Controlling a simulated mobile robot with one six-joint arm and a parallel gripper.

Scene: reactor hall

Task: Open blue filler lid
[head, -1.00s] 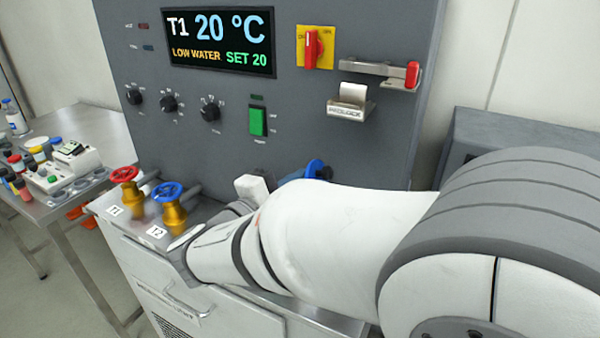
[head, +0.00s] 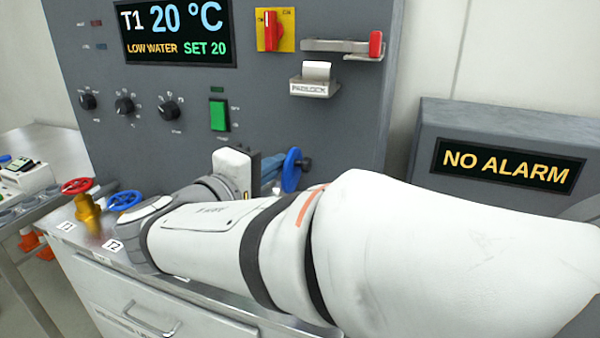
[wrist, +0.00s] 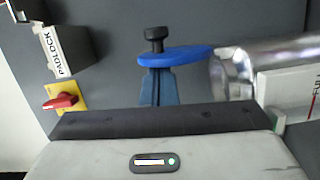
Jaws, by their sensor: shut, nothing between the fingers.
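The blue filler lid (head: 292,170) stands up on edge beside my gripper in the head view. Its black knob (head: 306,164) points right. In the wrist view the lid (wrist: 185,56) shows nearly edge-on, with the knob (wrist: 155,40) on its far side. Its one end meets the metal filler neck (wrist: 232,75); in the head view my arm hides the neck. My gripper (wrist: 158,72) is shut and empty. Its bluish fingers (head: 272,168) end right at the lid's near face, seemingly touching it; the lid is not between them.
The grey panel stands close behind, with a green switch (head: 219,115) and a padlock bracket (head: 314,82). A red valve wheel (head: 77,186) and a blue valve wheel (head: 124,200) are left of my wrist. A NO ALARM box (head: 507,165) stands at right.

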